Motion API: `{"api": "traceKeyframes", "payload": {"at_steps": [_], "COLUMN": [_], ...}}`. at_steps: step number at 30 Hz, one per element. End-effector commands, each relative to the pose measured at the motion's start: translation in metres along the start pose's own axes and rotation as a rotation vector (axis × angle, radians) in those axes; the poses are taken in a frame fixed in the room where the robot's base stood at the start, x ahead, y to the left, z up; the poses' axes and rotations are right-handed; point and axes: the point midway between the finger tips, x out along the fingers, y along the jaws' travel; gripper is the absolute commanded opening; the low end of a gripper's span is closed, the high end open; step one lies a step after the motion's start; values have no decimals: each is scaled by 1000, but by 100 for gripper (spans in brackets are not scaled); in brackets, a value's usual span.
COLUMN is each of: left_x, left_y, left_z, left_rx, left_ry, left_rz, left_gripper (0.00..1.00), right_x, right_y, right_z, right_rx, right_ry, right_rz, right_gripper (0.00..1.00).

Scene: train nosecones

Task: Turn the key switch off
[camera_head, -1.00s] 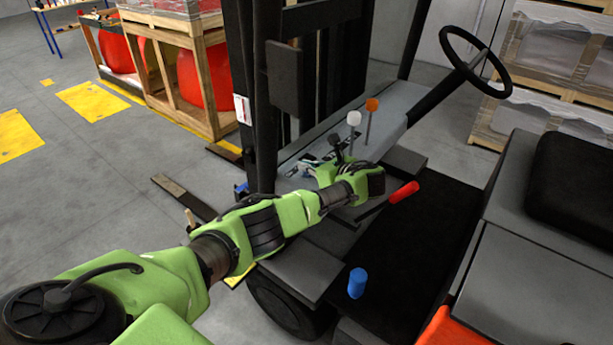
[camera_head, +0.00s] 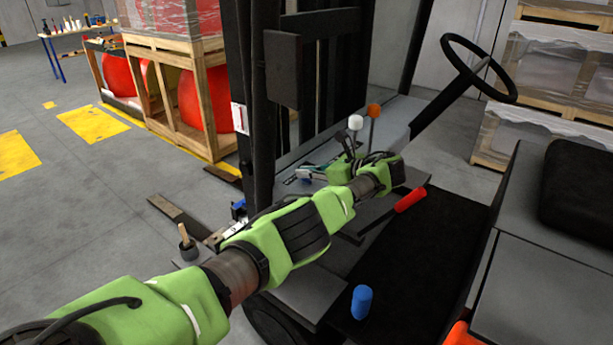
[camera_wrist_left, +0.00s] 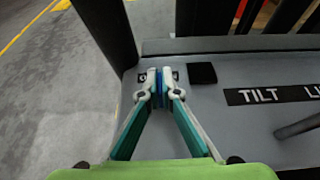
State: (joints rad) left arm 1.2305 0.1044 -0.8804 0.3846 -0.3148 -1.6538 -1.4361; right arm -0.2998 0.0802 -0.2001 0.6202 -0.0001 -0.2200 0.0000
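The key switch (camera_wrist_left: 159,84) shows in the left wrist view as a narrow blue piece on the grey panel, with a small dark label on each side. My left gripper (camera_wrist_left: 160,92) has its two fingertips close together, one on each side of the blue piece, and appears shut on it. The fingertips hide most of the switch, so I cannot tell its exact angle. In the head view my left gripper (camera_head: 310,173) is low over the forklift's dashboard, and the switch cannot be made out there. My right gripper is not in view.
A white-knobbed lever (camera_head: 355,123) and an orange-knobbed lever (camera_head: 374,111) stand just beyond the gripper. A red handle (camera_head: 410,200), blue cylinder (camera_head: 362,302) and steering wheel (camera_head: 479,68) are nearby. The wrist view shows a black TILT label (camera_wrist_left: 262,95).

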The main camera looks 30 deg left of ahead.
Motion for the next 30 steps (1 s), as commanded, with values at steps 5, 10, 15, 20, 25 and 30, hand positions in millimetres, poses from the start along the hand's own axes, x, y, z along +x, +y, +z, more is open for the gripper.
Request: {"api": "traceKeyframes", "payload": {"at_steps": [5, 10, 15, 20, 25, 30], "left_x": [0, 0, 0, 0, -4, -30], "left_y": [0, 0, 0, 0, 0, -1], "left_z": [1, 1, 1, 1, 0, 0], "left_rx": [-1, -1, -1, -1, -1, 0], "left_ry": [-1, -1, -1, -1, 0, 2], "left_rz": [3, 2, 2, 1, 0, -4], "left_gripper": [0, 0, 21, 21, 21, 21], "right_x": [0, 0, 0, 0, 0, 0], "right_y": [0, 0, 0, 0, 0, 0], "right_z": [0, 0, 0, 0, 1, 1], "right_rx": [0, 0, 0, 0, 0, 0], "right_ry": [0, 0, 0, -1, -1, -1], "right_rz": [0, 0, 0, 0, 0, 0], "right_gripper": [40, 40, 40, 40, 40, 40]}}
